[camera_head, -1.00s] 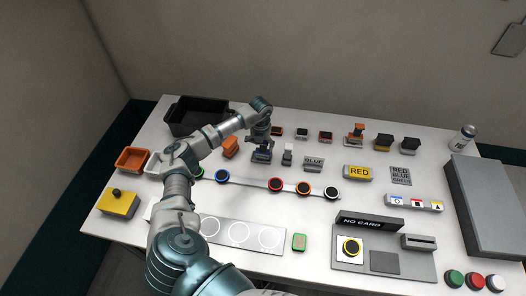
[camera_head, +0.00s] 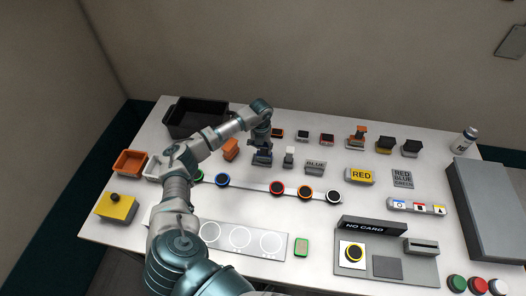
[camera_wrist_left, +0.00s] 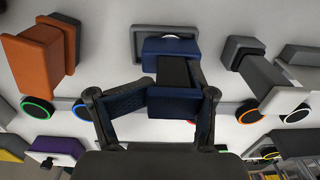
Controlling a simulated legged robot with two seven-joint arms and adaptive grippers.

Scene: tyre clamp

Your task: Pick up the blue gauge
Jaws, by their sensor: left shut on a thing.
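The blue gauge (camera_wrist_left: 173,101) is a dark blue block on a grey stand base, in the middle of the left wrist view. My left gripper (camera_wrist_left: 160,104) has its fingers on either side of the blue block and is shut on it. In the head view my left gripper (camera_head: 262,147) points down at the back middle of the table, over the gauge's grey base (camera_head: 262,160). The gripper hides most of the gauge there. I cannot tell whether the gauge is clear of its base. My right gripper is not in view.
An orange block (camera_head: 231,149) stands left of the gripper and a grey-white stand (camera_head: 289,157) close right. A rail with coloured rings (camera_head: 250,185) runs in front. A black bin (camera_head: 196,117) is at the back left.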

